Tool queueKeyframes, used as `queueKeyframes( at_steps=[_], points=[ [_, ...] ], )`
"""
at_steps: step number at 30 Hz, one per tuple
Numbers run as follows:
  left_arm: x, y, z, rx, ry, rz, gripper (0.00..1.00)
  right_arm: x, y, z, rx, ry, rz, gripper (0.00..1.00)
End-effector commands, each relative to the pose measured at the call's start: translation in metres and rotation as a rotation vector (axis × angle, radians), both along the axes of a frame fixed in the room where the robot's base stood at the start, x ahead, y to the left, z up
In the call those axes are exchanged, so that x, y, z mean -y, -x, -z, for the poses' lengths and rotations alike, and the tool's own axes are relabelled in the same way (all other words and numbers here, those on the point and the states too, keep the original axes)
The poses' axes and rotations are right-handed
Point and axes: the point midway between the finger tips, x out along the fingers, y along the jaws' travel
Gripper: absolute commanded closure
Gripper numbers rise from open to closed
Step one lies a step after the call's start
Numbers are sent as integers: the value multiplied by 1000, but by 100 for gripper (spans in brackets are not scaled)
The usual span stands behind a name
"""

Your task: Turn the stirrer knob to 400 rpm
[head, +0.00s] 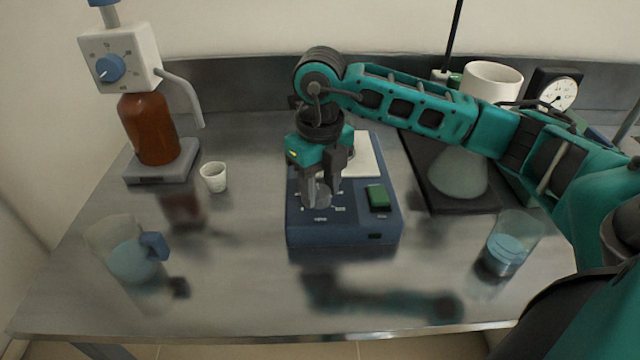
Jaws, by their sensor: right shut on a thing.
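The blue stirrer (345,232) stands in the middle of the metal bench, with a white top plate (366,158) at its back and a green switch (378,196) on the right of its panel. Its grey knob (317,194) sits on the left of the dark dial panel. My right gripper (321,192) points straight down over the panel, its fingers closed around the knob. The fingers cover much of the knob, and the dial marks are too small to read, so its setting cannot be told. My left gripper is not in view.
A brown bottle with a dispenser (150,128) stands at back left, near a small white cup (213,177). A jug (128,250) is at front left and a beaker (507,246) at right. A flask (459,172) stands under my right arm. The bench front is clear.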

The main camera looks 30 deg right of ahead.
Motion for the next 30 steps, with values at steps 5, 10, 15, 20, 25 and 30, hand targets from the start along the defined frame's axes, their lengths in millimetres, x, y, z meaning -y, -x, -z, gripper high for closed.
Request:
queueKeyframes(
  at_steps=[5, 10, 15, 20, 25, 30],
  points=[
    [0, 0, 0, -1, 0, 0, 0, 1, 0, -1, 1, 2, 89, 89],
    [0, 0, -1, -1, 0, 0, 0, 1, 0, -1, 1, 2, 139, 89],
    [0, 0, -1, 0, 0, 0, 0, 1, -1, -1, 2, 2, 161, 89],
    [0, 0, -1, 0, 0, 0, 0, 1, -1, -1, 2, 2, 164, 89],
    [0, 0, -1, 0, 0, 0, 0, 1, -1, -1, 2, 1, 163, 89],
    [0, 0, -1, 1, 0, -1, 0, 0, -1, -1, 2, 1, 162, 47]
  ],
)
